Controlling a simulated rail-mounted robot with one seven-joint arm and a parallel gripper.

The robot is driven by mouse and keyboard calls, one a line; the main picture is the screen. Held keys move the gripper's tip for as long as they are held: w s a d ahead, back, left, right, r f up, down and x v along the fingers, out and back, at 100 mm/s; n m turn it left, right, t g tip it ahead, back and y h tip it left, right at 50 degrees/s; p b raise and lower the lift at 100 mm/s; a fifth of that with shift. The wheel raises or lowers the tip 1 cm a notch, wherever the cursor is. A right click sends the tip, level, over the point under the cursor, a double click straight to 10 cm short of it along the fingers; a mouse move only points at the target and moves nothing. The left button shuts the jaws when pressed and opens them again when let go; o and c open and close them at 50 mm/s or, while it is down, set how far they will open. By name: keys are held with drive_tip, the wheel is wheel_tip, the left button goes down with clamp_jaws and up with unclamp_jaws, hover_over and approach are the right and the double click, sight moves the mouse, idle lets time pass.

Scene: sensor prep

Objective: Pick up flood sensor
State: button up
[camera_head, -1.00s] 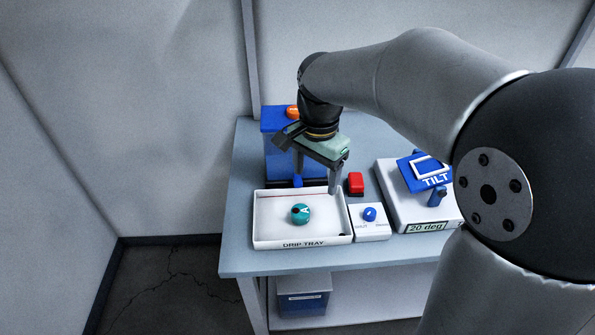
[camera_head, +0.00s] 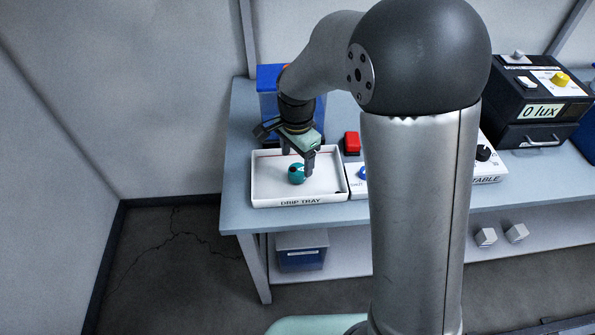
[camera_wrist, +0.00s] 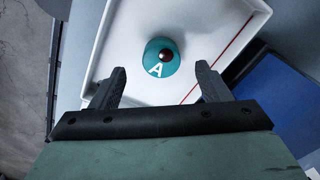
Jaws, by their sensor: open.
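The flood sensor looks to be the small round teal piece (camera_head: 297,174) with a dark spot, lying in the white drip tray (camera_head: 262,190). In the wrist view my gripper (camera_wrist: 162,85) is open, and the sensor lies beyond and between the fingertips, with nothing held. The white tray (camera_wrist: 105,50) also shows there, with a red line along its inside.
A blue container (camera_head: 268,85) stands behind the tray. A red block (camera_head: 352,142) and a small panel with a blue knob (camera_head: 362,173) are to its right. A black box marked 0 lux (camera_head: 541,108) stands farther right. My arm hides part of the table.

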sight(297, 170)
drive_tip(key=shift+w+f+p, duration=0.1)
drive_tip(key=shift+f+p, duration=0.35)
drive_tip(key=shift+f, duration=1.9)
drive_tip(key=c, duration=1.2)
